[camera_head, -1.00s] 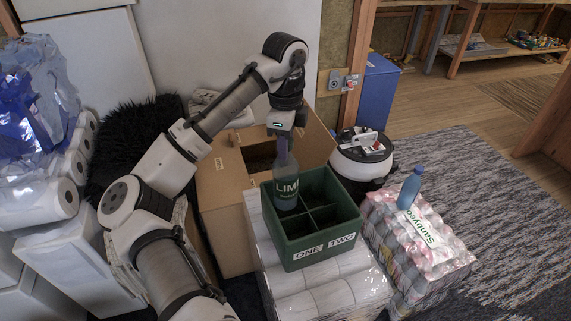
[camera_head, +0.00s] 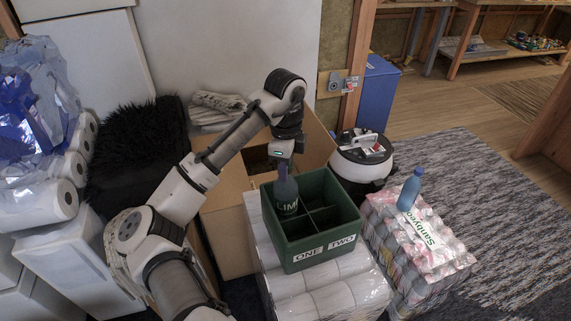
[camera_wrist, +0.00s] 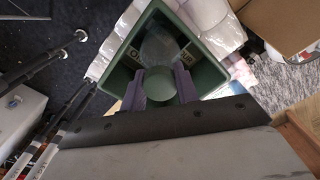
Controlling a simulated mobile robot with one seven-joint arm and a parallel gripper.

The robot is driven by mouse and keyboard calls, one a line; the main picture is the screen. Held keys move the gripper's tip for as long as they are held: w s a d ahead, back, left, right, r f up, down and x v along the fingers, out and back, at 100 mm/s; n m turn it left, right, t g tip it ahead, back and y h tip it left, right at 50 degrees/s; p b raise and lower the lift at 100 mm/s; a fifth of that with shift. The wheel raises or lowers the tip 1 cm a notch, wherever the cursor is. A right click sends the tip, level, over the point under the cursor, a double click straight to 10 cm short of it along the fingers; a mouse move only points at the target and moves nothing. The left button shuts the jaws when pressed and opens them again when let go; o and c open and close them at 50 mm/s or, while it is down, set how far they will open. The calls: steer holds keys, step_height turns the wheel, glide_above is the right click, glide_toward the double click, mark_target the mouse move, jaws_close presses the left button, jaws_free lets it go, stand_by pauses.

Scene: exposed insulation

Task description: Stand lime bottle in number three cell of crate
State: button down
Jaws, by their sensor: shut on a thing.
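The dark lime bottle (camera_head: 287,196), with a white label partly reading LIM, is upright in my gripper (camera_head: 282,164). The green crate (camera_head: 320,250) has dividers and the words ONE and TWO on its front. The bottle's lower part is down inside the back-left cell, behind ONE; its base is hidden, so I cannot tell whether it touches the floor. In the wrist view, the purple fingers of my gripper (camera_wrist: 172,88) are shut around the bottle top (camera_wrist: 183,98), over the crate (camera_wrist: 140,45).
The crate stands on wrapped white rolls (camera_head: 330,292). At right, a blue bottle (camera_head: 409,190) stands on a wrapped pack of cans (camera_head: 425,245). An open cardboard box (camera_head: 228,228) is behind and left of the crate. A round black-and-white appliance (camera_head: 362,160) is behind it.

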steer(key=shift+f, duration=0.3)
steer(key=c, duration=1.1)
jaws_free()
steer(key=shift+o, duration=0.2)
step_height(320, 180, up, 13)
steer(key=shift+r, duration=0.1)
